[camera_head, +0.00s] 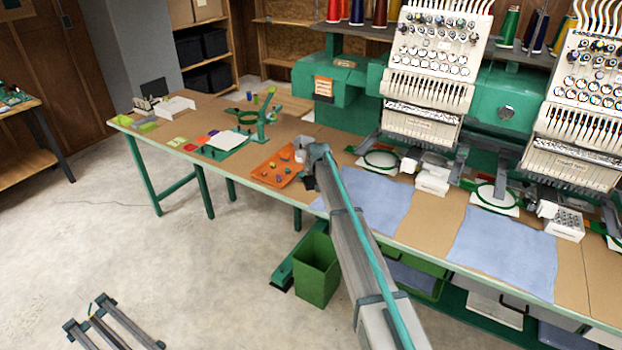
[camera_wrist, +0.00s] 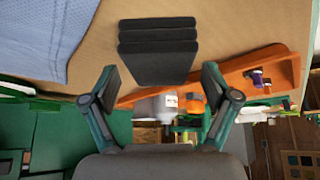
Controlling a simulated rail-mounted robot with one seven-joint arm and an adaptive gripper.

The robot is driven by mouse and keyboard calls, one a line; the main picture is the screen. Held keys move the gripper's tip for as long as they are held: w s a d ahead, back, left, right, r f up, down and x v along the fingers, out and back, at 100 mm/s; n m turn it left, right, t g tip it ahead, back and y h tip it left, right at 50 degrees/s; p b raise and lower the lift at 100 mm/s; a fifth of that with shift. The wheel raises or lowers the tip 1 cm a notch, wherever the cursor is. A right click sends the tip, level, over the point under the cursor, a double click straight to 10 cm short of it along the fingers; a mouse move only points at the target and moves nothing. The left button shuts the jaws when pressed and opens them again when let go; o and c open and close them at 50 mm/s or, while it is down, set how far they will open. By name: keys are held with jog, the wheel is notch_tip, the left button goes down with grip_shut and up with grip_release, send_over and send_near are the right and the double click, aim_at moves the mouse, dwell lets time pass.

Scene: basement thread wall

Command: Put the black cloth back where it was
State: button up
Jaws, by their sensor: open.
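The black cloth (camera_wrist: 158,50) shows in the wrist view as a dark folded stack with several layers, over the brown table top. My gripper (camera_wrist: 160,78) is open, its two fingers spread to either side of the cloth's near, narrower end. The fingers look apart from the cloth, with nothing held between them. In the head view my arm reaches over the table beside the orange tray (camera_head: 279,166). A small dark patch shows by the arm's end there; I cannot tell whether it is cloth or gripper.
The orange tray also shows in the wrist view (camera_wrist: 235,75), right of my gripper, with small coloured items. Blue cloths (camera_head: 505,250) lie along the table's front. Embroidery machines (camera_head: 425,80) stand behind. A green bin (camera_head: 316,268) stands on the floor below.

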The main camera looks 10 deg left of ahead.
jog(key=b+v, duration=0.2)
jog(key=v, duration=0.9)
jog(key=shift+s+r+b, duration=0.15)
jog(key=shift+r+b, duration=0.2)
jog(key=shift+b, duration=0.05)
jog(key=shift+f, duration=0.1)
